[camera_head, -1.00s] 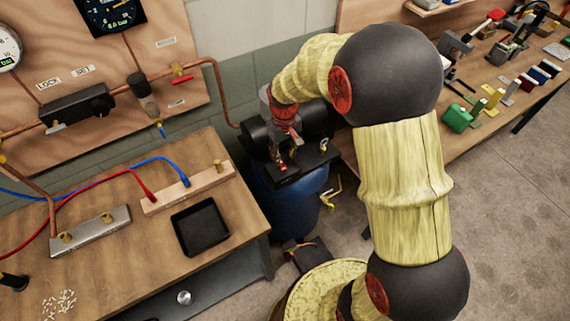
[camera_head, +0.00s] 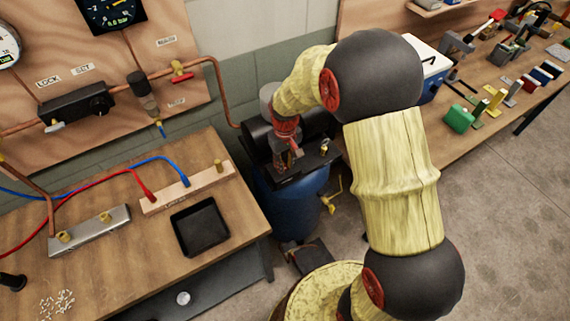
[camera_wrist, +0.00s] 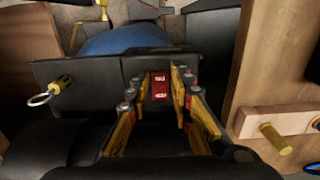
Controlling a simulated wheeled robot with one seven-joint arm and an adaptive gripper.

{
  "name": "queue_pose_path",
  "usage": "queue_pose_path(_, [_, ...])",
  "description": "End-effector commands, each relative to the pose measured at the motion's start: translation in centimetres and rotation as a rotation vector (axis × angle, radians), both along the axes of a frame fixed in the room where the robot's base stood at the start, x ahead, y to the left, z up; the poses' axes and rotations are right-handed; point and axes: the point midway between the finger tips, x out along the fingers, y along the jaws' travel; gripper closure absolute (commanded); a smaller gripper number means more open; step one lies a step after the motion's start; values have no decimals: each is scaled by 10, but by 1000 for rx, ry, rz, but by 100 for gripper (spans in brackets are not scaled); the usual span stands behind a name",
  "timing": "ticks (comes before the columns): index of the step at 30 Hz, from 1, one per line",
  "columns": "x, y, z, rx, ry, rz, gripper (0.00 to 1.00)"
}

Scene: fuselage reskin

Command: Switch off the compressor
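The compressor has a blue tank (camera_head: 292,212) and a black top, and stands on the floor between the two benches. It also shows in the wrist view, with its blue tank (camera_wrist: 125,39) behind a black box (camera_wrist: 75,72). A small red switch (camera_wrist: 159,87) with white marks sits on the black top. My gripper (camera_wrist: 160,82) is open, and in the picture its fingers lie on either side of the red switch. I cannot tell whether they touch it. In the head view my gripper (camera_head: 289,158) points down over the compressor, and the switch cannot be made out there.
A brass fitting with a pull ring (camera_wrist: 50,90) is left of the switch in the wrist view. The left bench (camera_head: 130,275) holds a black tray (camera_head: 201,228) and hoses. The right bench carries tools and a white and blue box (camera_head: 432,68).

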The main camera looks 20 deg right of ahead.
Motion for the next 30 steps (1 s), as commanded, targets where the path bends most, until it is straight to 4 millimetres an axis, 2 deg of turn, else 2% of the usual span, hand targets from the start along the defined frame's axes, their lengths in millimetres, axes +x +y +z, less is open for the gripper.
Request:
queue_pose_path(10, [0,0,0,0,0,0,100])
queue_pose_path(19, [1,0,2,-3,18,0,100])
queue_pose_path(30, [7,2,5,-36,186,0,100])
